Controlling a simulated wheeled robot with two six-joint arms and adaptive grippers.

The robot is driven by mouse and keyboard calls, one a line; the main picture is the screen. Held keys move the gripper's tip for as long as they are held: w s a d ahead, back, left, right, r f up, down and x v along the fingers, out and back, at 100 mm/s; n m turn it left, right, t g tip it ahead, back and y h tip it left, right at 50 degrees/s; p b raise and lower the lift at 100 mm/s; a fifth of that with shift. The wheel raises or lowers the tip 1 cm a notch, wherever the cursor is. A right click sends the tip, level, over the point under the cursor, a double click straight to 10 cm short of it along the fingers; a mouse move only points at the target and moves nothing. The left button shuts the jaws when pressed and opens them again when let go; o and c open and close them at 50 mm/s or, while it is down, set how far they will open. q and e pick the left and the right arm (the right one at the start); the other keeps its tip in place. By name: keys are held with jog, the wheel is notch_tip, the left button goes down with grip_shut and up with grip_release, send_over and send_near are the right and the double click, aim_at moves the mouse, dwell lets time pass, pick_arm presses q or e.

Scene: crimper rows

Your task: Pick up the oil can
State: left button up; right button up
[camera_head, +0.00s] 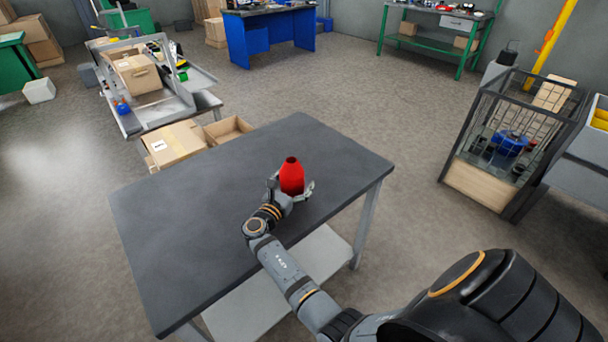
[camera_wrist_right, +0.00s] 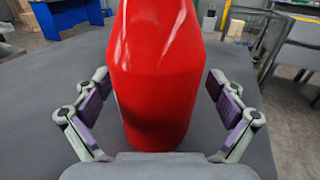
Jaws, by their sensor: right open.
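The red oil can (camera_head: 291,176) stands upright on the dark grey table (camera_head: 190,215), near its right side. My right gripper (camera_head: 292,190) is at the can, low above the tabletop, with one finger on each side of it. In the right wrist view the can (camera_wrist_right: 158,75) fills the middle, between the open fingers of the gripper (camera_wrist_right: 158,100). A gap shows between each finger pad and the can. The can's top is cut off in that view. My left gripper is not in view.
The rest of the tabletop is bare. Cardboard boxes (camera_head: 174,144) stand behind the table at the left. A wire cage cart (camera_head: 480,185) stands to the right, across open floor. A blue workbench (camera_head: 268,35) is at the back.

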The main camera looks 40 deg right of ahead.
jog(key=shift+a+r, duration=0.25)
jog(key=shift+a, duration=0.1)
jog(key=shift+s+a+r, duration=0.1)
jog(key=shift+a, duration=0.05)
jog(key=shift+c, duration=1.7)
jog(key=c, duration=1.1)
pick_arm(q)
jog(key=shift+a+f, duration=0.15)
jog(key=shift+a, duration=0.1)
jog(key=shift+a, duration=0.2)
